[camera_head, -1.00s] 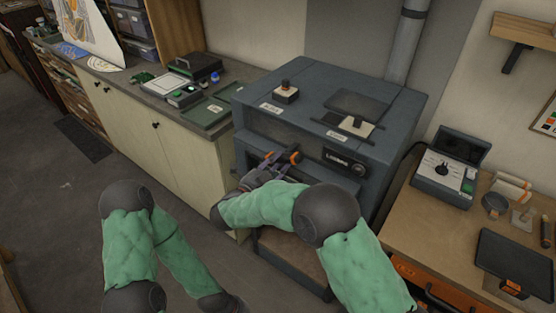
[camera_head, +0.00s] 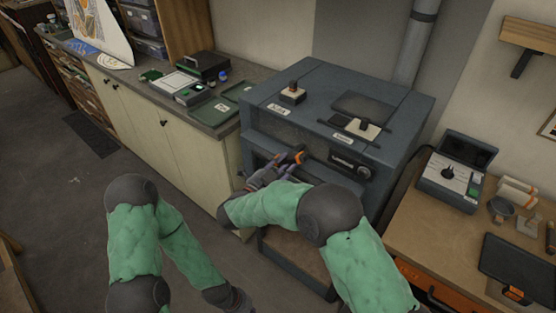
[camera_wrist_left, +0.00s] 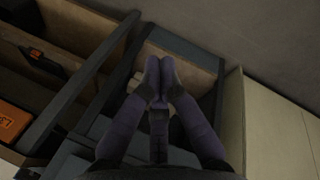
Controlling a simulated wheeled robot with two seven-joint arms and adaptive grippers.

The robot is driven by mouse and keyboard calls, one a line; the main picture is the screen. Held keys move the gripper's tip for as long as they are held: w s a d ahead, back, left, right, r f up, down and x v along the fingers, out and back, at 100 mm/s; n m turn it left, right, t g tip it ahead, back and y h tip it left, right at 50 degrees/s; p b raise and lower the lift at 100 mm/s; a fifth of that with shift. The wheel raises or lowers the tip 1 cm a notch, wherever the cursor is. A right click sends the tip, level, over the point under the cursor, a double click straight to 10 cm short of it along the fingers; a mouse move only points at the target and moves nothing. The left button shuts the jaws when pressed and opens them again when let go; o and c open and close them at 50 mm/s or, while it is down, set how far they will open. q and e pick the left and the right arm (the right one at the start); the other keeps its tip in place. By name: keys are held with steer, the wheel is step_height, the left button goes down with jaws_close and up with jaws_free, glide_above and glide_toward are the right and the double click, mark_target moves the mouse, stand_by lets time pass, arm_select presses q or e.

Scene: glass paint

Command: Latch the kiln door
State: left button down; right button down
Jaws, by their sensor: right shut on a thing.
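The kiln (camera_head: 330,95) is a large dark grey box at the centre of the head view. Its front carries a dark label plate (camera_head: 352,165) and, left of that, an orange-tipped latch handle (camera_head: 299,157). My right gripper (camera_head: 279,165) is at the kiln front, shut on the latch handle; its fingers and my forearm hide much of the handle and the door below. I cannot tell whether the door sits flush. My left gripper (camera_head: 238,302) hangs low at the bottom of the head view, away from the kiln. In the left wrist view its fingers (camera_wrist_left: 161,62) are together and empty.
A bench with trays (camera_head: 208,112) and small items stands left of the kiln. A wooden table (camera_head: 412,222) on the right holds a grey control box (camera_head: 452,180) and a dark tablet (camera_head: 520,265). A flue pipe (camera_head: 415,45) rises behind the kiln.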

mark_target(289, 159)
arm_select(q)
steer(key=w+a+r+m+t+h, duration=0.1)
steer(key=w+r, duration=0.4)
steer(key=w, duration=0.4)
steer(key=w+a+r, duration=0.2)
steer(key=w+r, duration=0.4)
steer(key=w, duration=0.2)
steer(key=w+a+r+m+t+h, duration=0.1)
steer(key=w+r, duration=0.4)
steer(key=w, duration=0.4)
steer(key=w+r+m+t+h, duration=0.15)
steer(key=w+r, duration=0.25)
steer(key=r, duration=1.2)
steer(key=w+r+m+t+h, duration=0.1)
steer(key=w+r+m+h, duration=0.25)
steer(key=r, duration=1.15)
steer(key=w+d+f, duration=0.2)
steer(key=d+f, duration=0.6)
steer(key=shift+d+f+y, duration=0.25)
steer(key=shift+y, duration=0.15)
steer(key=shift+g, duration=0.25)
steer(key=shift+s+d+f+n+h, duration=0.2)
steer(key=shift+f+n+h, duration=0.15)
steer(key=shift+f, duration=0.25)
